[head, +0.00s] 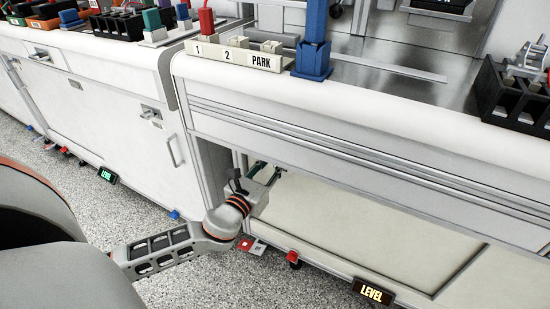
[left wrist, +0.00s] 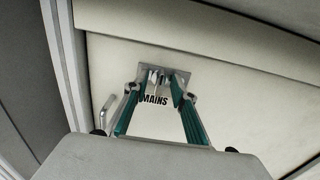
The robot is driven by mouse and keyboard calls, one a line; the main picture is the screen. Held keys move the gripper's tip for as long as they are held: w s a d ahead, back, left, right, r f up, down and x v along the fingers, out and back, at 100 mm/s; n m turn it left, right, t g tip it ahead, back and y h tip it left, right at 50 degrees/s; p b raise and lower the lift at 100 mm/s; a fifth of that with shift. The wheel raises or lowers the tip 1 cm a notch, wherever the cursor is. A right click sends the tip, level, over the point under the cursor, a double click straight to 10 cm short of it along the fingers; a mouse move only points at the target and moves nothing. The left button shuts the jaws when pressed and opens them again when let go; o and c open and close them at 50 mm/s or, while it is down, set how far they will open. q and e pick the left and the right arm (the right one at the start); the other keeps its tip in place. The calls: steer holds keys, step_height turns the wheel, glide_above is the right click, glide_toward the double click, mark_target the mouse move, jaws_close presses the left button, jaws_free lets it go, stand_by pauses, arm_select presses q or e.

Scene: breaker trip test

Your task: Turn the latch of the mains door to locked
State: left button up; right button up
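The mains door (left wrist: 228,112) is a pale panel with the label MAINS in the left wrist view. It also shows below the counter in the head view (head: 360,215). Its latch (left wrist: 155,78) is a small metal piece on a square metal plate (left wrist: 181,73) above the label. My left gripper (left wrist: 155,91) has its two teal fingers apart, one on each side of the latch; I cannot tell whether they touch it. In the head view the left gripper (head: 276,174) reaches in under the counter edge, and the latch is hidden there. My right gripper is not in view.
A door handle (left wrist: 107,110) stands left of the label. The counter edge (head: 350,120) overhangs the door. A block marked 1, 2 and PARK (head: 235,55) and a blue block (head: 312,62) stand on the counter. A LEVEL sign (head: 373,292) sits low in front. Another latched cabinet door (head: 105,115) is left.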

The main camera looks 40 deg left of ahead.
arm_select(q)
steer(key=shift+w, duration=0.1)
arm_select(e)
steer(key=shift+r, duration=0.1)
arm_select(q)
jaws_close()
steer(key=shift+n, duration=0.4)
steer(key=shift+a+f+n+p, duration=0.15)
steer(key=shift+n+p, duration=0.45)
steer(key=shift+n, duration=3.7)
steer(key=shift+f+n+p, duration=0.1)
steer(key=shift+n+p, duration=0.45)
steer(key=shift+n, duration=3.75)
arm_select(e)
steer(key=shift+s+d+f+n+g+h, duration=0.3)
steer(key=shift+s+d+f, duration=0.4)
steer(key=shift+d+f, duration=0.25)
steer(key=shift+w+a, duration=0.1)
